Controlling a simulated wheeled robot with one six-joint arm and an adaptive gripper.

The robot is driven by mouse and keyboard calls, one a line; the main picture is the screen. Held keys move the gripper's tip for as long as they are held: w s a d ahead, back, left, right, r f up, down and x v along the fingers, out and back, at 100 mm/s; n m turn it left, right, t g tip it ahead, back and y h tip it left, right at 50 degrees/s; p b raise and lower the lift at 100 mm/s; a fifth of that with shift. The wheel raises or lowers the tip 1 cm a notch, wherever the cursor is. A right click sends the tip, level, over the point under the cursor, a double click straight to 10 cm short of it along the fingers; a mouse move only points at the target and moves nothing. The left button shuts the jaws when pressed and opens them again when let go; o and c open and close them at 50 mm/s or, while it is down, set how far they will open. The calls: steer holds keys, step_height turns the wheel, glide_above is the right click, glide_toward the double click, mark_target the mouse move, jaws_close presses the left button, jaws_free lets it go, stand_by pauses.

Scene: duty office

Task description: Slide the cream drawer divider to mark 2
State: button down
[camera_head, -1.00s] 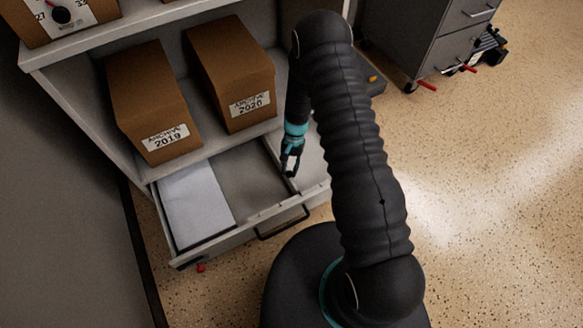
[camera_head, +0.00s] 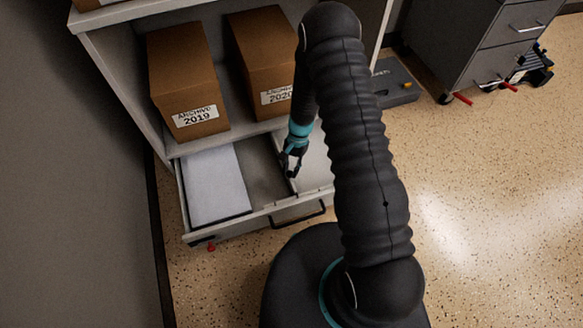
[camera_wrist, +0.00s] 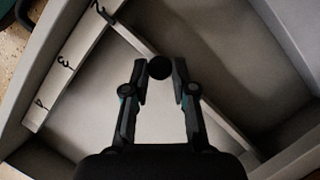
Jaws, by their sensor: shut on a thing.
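The cream drawer divider (camera_wrist: 196,98) is a pale strip running across the open drawer (camera_head: 230,230). A round dark knob (camera_wrist: 159,67) stands on it. My gripper (camera_wrist: 160,78), also visible in the head view (camera_head: 290,172), has its fingers on both sides of the knob and is shut on it. One divider end meets the drawer's numbered rail (camera_wrist: 84,40) near the upper mark (camera_wrist: 103,12). Two other marks (camera_wrist: 65,62) (camera_wrist: 40,104) lie further down the rail. The slanted, small digits are hard to read. My arm hides part of the drawer's right side in the head view.
White paper (camera_head: 214,187) lies in the drawer's left compartment. Boxes labelled 2019 (camera_head: 185,75) and 2020 (camera_head: 265,55) stand on the shelf above. The drawer handle (camera_head: 298,214) sticks out in front.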

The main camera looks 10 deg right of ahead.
steer(key=c, duration=0.9)
jaws_free()
steer(key=shift+c, duration=0.2)
steer(key=shift+s+a, duration=0.1)
steer(key=shift+r, duration=0.1)
steer(key=v, duration=1.1)
steer(key=shift+r, duration=0.3)
